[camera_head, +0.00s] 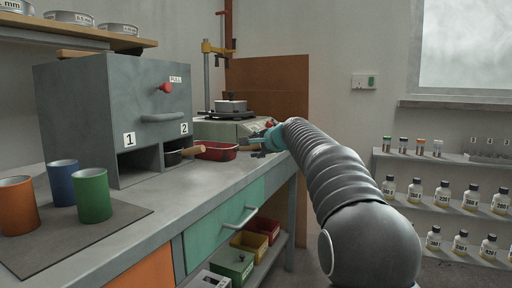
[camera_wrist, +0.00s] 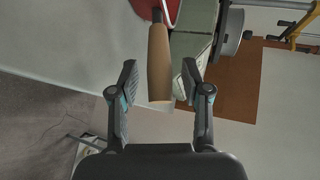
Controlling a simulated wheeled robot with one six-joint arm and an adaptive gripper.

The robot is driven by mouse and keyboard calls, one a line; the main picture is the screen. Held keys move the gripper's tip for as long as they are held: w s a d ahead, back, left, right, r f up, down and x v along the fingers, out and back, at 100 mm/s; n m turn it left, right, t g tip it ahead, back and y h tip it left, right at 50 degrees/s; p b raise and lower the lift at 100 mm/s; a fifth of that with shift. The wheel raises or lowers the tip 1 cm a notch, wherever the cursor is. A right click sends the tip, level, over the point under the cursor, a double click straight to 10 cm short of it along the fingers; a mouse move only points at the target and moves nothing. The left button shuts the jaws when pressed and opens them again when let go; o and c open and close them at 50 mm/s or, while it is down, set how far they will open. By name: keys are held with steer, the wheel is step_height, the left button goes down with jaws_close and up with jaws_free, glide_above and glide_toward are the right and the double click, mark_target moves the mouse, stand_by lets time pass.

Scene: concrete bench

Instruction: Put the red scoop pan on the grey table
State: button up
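The red scoop pan (camera_head: 215,152) sits on the grey table (camera_head: 192,194), right of the grey cabinet, its wooden handle pointing right toward my gripper. In the wrist view, the red pan (camera_wrist: 148,8) is cut off at the top edge and its wooden handle (camera_wrist: 159,62) points down between my fingers. My gripper (camera_wrist: 160,82) is open, a finger on each side of the handle with gaps showing. How far the handle reaches in depth is unclear. In the head view, my gripper (camera_head: 268,139) is at the table's right end, partly hidden by my arm.
A black pan (camera_head: 174,156) with a wooden handle sits in cabinet (camera_head: 84,95) opening 2. A scale-like device (camera_head: 222,129) with a pot (camera_head: 231,106) stands behind the red pan. Orange, blue and green cups (camera_head: 92,195) stand on a dark mat at front left. The table's front strip is clear.

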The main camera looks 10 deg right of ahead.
steer(key=shift+r, duration=0.1)
steer(key=v, duration=1.2)
steer(key=shift+b, duration=0.3)
steer(key=s+a+f+n+g+h, duration=0.1)
steer(key=s+a+f+n+g, duration=0.2)
steer(key=s+f, duration=0.6)
steer(key=s+a+f+n+g+h, duration=0.15)
steer(key=s+a+f+n, duration=0.35)
steer(key=s, duration=0.8)
steer(key=s+d+f+n+g+h, duration=0.2)
steer(key=s+f+n, duration=0.4)
steer(key=s+f, duration=1.1)
steer(key=shift+s+d+f+n+g, duration=0.25)
steer(key=shift+s+d+g, duration=0.45)
steer(key=shift+s, duration=0.45)
steer(key=shift+r, duration=0.15)
